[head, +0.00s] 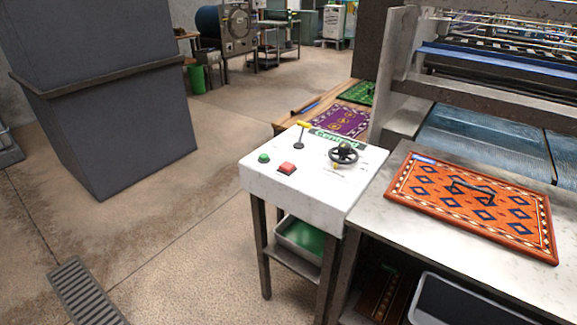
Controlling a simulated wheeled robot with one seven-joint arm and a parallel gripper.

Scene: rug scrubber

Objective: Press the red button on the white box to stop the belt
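The white box (261,183) is a control stand on dark legs, in the middle of the head view. The red button (287,168) sits on its top, near the front edge. A green button (263,158) is to its left. A yellow-handled lever (301,134) stands behind them, and a black handwheel (343,153) is to the right. The belt (470,139) looks like the blue surface inside the machine at the right; whether it moves cannot be told. My gripper is not in view.
An orange patterned rug (475,206) lies on the metal table (400,232) right of the box. Purple (338,121) and green (358,92) rugs lie behind the box. A large grey bin-like block (110,120) stands at the left. The floor (185,255) in front is mostly clear, with a drain grate (87,292).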

